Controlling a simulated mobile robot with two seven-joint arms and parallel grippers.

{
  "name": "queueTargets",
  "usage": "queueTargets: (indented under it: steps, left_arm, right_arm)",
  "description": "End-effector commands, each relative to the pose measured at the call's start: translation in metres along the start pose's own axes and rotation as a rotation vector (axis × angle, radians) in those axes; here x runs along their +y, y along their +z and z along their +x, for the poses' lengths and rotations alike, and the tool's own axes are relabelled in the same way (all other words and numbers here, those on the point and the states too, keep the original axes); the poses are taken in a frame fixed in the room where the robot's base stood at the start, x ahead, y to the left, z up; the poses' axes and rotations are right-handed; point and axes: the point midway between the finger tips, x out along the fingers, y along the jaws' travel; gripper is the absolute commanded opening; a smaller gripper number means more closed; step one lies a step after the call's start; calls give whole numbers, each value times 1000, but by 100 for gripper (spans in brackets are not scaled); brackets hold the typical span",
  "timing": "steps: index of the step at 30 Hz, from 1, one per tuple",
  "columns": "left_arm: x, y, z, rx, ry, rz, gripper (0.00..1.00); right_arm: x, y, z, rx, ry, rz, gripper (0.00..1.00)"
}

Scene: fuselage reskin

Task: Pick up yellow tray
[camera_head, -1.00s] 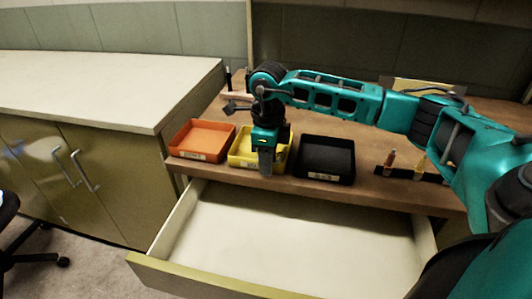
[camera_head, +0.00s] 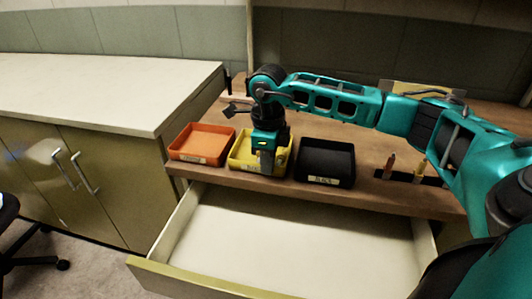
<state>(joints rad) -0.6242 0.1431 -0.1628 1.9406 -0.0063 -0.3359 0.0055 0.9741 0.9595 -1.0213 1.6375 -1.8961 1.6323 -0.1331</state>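The yellow tray (camera_head: 240,159) sits on the wooden desk between an orange tray and a black tray. My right gripper (camera_head: 266,164) points down at the tray's front part and covers some of it. Its fingers overlap the tray's front wall in the picture. I cannot tell whether they touch or grip the wall, or how far apart they are. My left gripper is not in view.
The orange tray (camera_head: 202,144) is close on the left and the black tray (camera_head: 325,161) close on the right. Below the desk (camera_head: 375,195) an open, empty drawer (camera_head: 290,232) juts forward. Small bottles (camera_head: 419,170) stand at the right. A white counter (camera_head: 100,85) is at the left.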

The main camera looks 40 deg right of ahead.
Motion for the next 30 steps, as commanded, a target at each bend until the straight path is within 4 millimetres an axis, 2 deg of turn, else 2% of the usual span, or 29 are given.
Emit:
queueTargets:
  steps: [24,30]
  left_arm:
    - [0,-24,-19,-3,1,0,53]
    - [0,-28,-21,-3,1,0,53]
  right_arm:
    - [0,0,-44,-2,-1,0,0]
    - [0,0,-49,-2,-1,0,0]
